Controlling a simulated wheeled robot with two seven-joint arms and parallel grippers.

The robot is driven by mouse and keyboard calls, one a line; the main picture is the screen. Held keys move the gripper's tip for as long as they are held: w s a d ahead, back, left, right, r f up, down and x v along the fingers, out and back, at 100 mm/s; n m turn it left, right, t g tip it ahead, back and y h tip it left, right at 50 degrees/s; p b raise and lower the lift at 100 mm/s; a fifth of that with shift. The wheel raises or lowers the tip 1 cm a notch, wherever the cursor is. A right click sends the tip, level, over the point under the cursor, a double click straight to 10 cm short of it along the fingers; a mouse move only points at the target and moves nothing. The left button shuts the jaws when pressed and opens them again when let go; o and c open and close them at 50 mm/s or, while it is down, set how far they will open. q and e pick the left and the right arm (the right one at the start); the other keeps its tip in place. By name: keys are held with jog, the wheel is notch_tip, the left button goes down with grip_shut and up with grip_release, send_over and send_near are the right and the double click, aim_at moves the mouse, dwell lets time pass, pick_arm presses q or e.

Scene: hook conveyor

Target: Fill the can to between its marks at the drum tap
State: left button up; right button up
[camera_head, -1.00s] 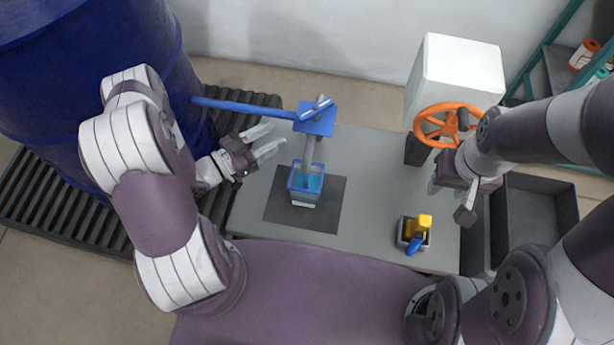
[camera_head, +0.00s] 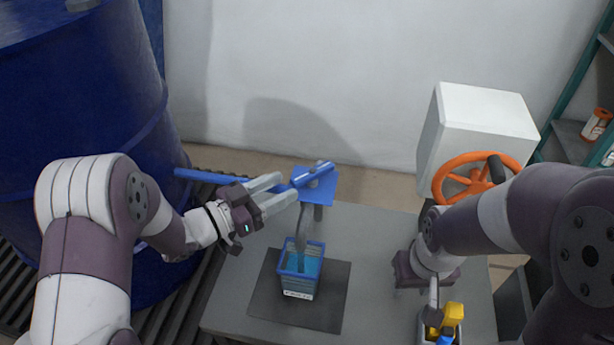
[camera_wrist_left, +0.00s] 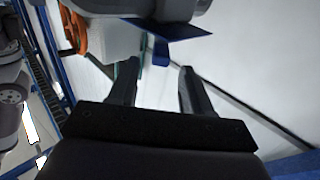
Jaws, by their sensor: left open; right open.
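The can (camera_head: 289,283) is an open, blue-rimmed container with blue liquid inside, upright on a dark square mat (camera_head: 265,295). The grey tap spout (camera_head: 303,225) comes down over it; I cannot tell whether liquid is running. Its marks are too small to read. The blue tap handle (camera_head: 312,174) sits on a blue plate (camera_head: 322,190), joined by a blue pipe (camera_head: 200,175) to the blue drum (camera_head: 80,150). My left gripper (camera_head: 279,192) is open, its fingers just left of the handle. My right gripper (camera_head: 434,300) is open, pointing down over a small container.
The small container (camera_head: 456,333) holds yellow and blue items. An orange handwheel (camera_head: 470,178) on a white box (camera_head: 485,120) stands behind my right arm. A teal shelf (camera_head: 570,140) is at far right. The grey table (camera_head: 375,240) is clear between the can and my right gripper.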

pick_arm(q)
jog(key=b, duration=0.1)
send_near(332, 163)
jog(key=x, duration=0.4)
jog(key=shift+w+d+f, duration=0.15)
jog(key=shift+w+f, duration=0.05)
jog(key=shift+w, duration=0.05)
grip_shut()
